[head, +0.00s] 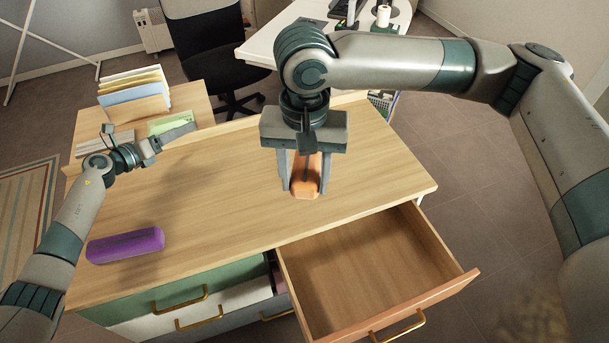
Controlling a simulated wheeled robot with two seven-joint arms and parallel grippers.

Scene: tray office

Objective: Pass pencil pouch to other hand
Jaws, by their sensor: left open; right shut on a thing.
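My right gripper (305,175) is over the middle of the wooden desk, pointing down. It is shut on an orange block-shaped pencil pouch (306,182), with a finger on each side. The gripper body hides the pouch's upper part. I cannot tell whether its lower end touches the desk top. My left gripper (180,135) is open and empty at the desk's far left, well apart from the pouch and pointing right.
A purple rounded case (125,246) lies at the desk's (215,225) front left. An open, empty drawer (360,275) juts out at the front right. The desk between the grippers is clear.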

